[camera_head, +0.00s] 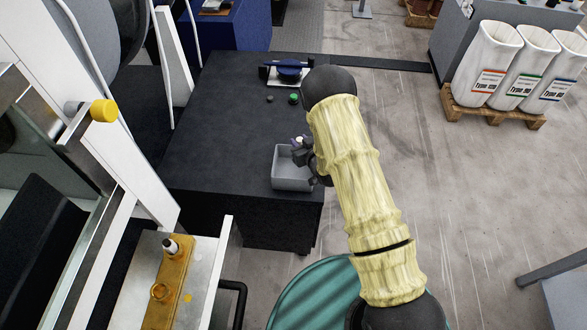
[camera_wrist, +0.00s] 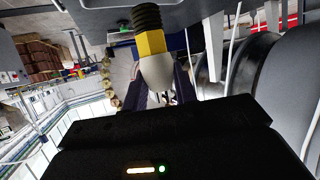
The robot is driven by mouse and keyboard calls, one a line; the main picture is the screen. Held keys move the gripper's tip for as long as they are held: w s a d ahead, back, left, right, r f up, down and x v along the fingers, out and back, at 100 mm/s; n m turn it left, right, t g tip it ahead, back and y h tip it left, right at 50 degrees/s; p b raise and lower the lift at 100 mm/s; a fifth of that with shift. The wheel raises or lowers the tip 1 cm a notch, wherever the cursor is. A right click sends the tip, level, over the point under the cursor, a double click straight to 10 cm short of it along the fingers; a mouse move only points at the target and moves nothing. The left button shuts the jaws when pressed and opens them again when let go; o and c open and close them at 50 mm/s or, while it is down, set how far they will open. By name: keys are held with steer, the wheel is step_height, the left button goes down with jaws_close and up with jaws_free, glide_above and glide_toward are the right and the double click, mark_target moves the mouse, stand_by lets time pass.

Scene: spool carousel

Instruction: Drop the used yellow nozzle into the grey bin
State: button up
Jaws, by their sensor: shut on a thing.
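In the wrist view my gripper (camera_wrist: 158,84) is shut, with its dark purple fingers on either side of the nozzle (camera_wrist: 152,45). The nozzle has a black threaded end, a yellow band and a pale cone-shaped part between the fingers. The grey bin (camera_head: 292,184) is a small open box at the front right of the dark table in the head view. My gripper (camera_head: 299,143) shows there at the bin's far right side, above its rim as it appears. My arm and wrist partly cover this spot. The bin's visible inside looks empty.
The dark table (camera_head: 225,130) is mostly clear. A blue-topped device (camera_head: 288,74), a green knob (camera_head: 294,98) and a dark knob (camera_head: 270,99) are towards its back. White sacks (camera_head: 486,65) stand on a pallet at right.

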steer(key=shift+w+a+f+b, duration=0.1)
steer(key=shift+f+b, duration=0.75)
steer(key=shift+f, duration=0.6)
steer(key=shift+a+f+b, duration=0.1)
steer(key=shift+f+b, duration=0.75)
steer(key=shift+f, duration=0.6)
steer(key=shift+d, duration=0.1)
steer(key=o, duration=1)
steer(key=shift+o, duration=0.2)
steer(key=b+v, duration=0.1)
steer(key=v, duration=1.6)
steer(key=shift+r, duration=0.15)
